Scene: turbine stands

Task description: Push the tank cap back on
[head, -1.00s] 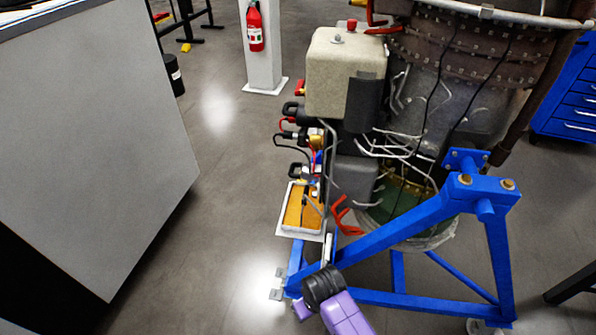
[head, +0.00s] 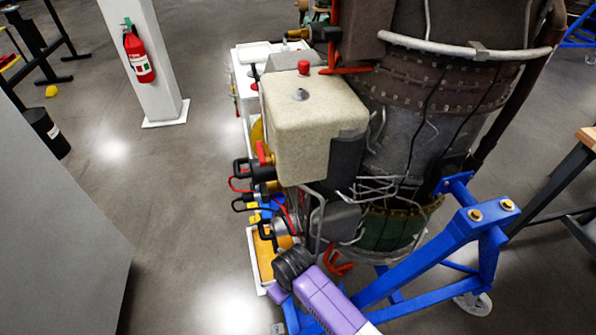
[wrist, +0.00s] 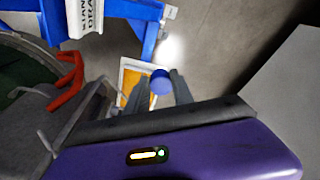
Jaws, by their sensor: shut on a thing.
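A beige tank (head: 310,125) stands at the upper left of the engine in the head view. On its top are a small grey round fitting (head: 300,94) and a red knob (head: 304,67). In the wrist view my gripper (wrist: 158,80) is shut on a small round blue cap (wrist: 161,84), held between the fingertips. In the head view my purple arm reaches in from the bottom, below the tank and near the stand's left side. The fingers and the blue cap cannot be made out there.
The blue stand (head: 455,235) carries the engine (head: 430,120). An orange-bottomed tray (head: 264,255) sits low at the left, beside cables and connectors. A grey cabinet (head: 65,210) stands at the left, with clear floor between. A red extinguisher (head: 139,55) hangs on a white pillar.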

